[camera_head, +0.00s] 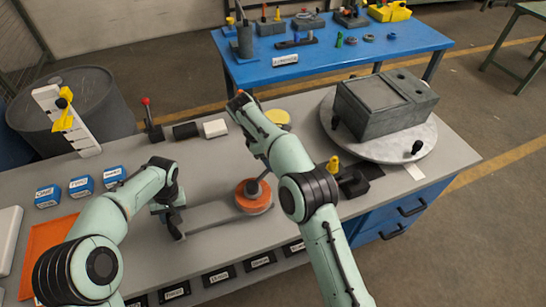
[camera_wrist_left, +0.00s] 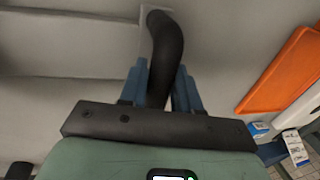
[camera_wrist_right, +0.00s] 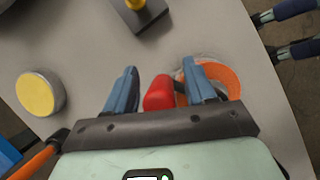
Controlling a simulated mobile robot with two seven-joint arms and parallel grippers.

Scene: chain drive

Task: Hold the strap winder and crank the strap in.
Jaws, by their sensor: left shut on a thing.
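The strap winder shows in the head view as an orange drum (camera_head: 254,196) with a grey hub, on the grey bench. A flat grey band (camera_head: 214,212) runs from it leftward to a dark handle. My left gripper (camera_head: 172,207) is shut on this dark curved handle (camera_wrist_left: 164,55), which stands between its blue fingers. My right gripper (camera_wrist_right: 158,92) is open, with a red knob (camera_wrist_right: 159,93) between its fingers and small gaps beside it. The orange drum (camera_wrist_right: 215,80) shows behind its right finger.
A round turntable (camera_head: 415,145) with a grey box stands at the right. A yellow disc (camera_head: 277,119) and a yellow-topped black block (camera_head: 352,182) lie near my right arm. Blue boxes (camera_head: 80,186) and an orange mat (camera_head: 45,250) are at the left.

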